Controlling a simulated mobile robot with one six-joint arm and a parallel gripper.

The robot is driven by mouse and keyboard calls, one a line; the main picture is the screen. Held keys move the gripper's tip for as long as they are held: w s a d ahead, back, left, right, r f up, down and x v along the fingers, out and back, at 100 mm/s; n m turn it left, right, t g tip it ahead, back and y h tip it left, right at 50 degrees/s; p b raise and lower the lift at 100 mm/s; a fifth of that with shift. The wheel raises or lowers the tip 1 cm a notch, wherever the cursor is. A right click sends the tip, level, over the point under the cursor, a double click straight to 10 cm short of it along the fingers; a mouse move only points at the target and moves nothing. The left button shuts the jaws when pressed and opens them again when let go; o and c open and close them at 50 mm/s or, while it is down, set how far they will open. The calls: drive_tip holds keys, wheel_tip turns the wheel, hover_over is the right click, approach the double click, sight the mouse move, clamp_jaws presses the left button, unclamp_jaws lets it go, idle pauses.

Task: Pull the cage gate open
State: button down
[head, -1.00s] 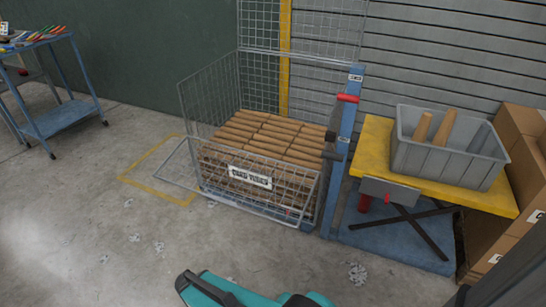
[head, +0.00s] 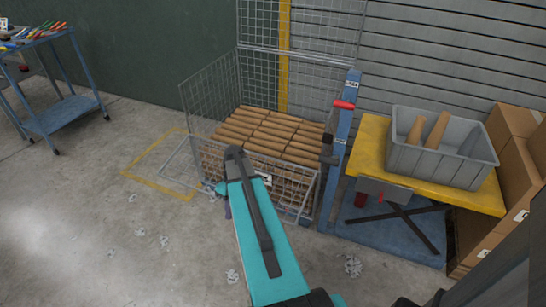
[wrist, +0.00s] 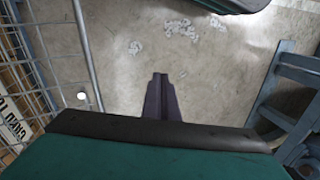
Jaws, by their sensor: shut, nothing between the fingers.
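The wire cage (head: 212,92) stands by the back wall and holds stacked brown card tubes (head: 265,135). Its low front mesh gate (head: 300,187) appears upright across the front, partly hidden by my teal arm. Its white sign is mostly covered in the head view; part of the sign (wrist: 8,125) shows at left in the wrist view. My gripper (wrist: 160,78) is shut and empty, over bare floor, with the mesh to its left. In the head view its dark fingers are mostly hidden behind my arm, in front of the gate. I cannot tell whether they touch it.
A blue post (head: 340,150) with a red handle (head: 344,104) stands at the cage's right. Beyond it is a yellow-topped table (head: 365,150) with a grey bin (head: 440,160). A blue trolley (head: 65,112) stands far left. Floor in front is clear except for scraps (head: 353,266).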

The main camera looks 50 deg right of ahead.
drive_tip(key=s+d+r+n+t+p, duration=0.1)
drive_tip(key=s+d+r, duration=0.3)
drive_tip(key=d+r, duration=0.8)
drive_tip(key=s+d+r+n+t+p, duration=0.1)
drive_tip(key=s+d+r+p, duration=0.3)
drive_tip(key=d+r, duration=0.8)
wheel_tip(320, 180, up, 5)
drive_tip(key=shift+s+f+t, duration=0.1)
drive_tip(key=shift+s+t, duration=0.1)
drive_tip(key=shift+t, duration=0.5)
drive_tip(key=shift+w+f, duration=0.1)
drive_tip(key=shift+f, duration=0.05)
drive_tip(key=s+a+p+x, duration=0.1)
drive_tip(key=p+x, duration=0.1)
drive_tip(key=x, duration=1.1)
drive_tip(key=shift+s+f, duration=0.15)
drive_tip(key=shift+s, duration=0.05)
